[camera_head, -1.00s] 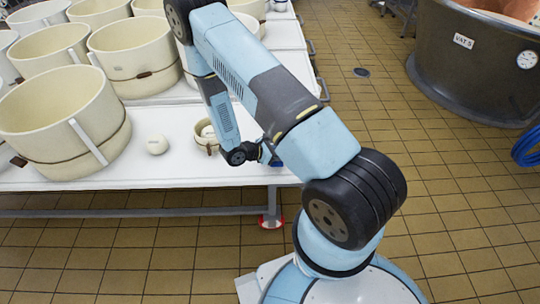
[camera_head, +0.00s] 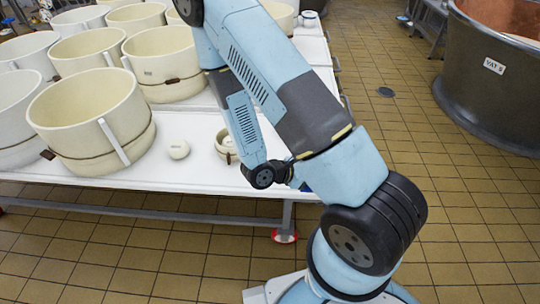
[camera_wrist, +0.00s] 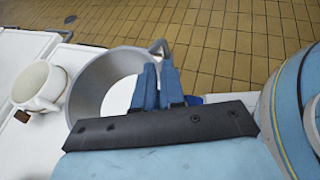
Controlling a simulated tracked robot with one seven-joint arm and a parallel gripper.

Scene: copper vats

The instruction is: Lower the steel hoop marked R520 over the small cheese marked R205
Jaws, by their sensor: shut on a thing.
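A grey steel hoop (camera_wrist: 93,82) shows in the wrist view, with white tabletop seen through its opening and a handle-like loop on its far rim. My gripper (camera_wrist: 158,70) has its blue fingers shut on the hoop's near right wall. I read no R520 mark. In the head view the arm hides the hoop and fingertips. A small round white cheese (camera_head: 178,149) sits on the table, left of my wrist; its mark is too small to read. A small cream mould (camera_head: 224,146) stands between them; it also shows left of the hoop in the wrist view (camera_wrist: 42,86).
The white table (camera_head: 150,178) carries several large cream moulds (camera_head: 95,110) with straps, on the left and at the back. Bare tabletop lies along the front edge. A dark vat (camera_head: 478,85) with copper inside stands at the right, across open tiled floor.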

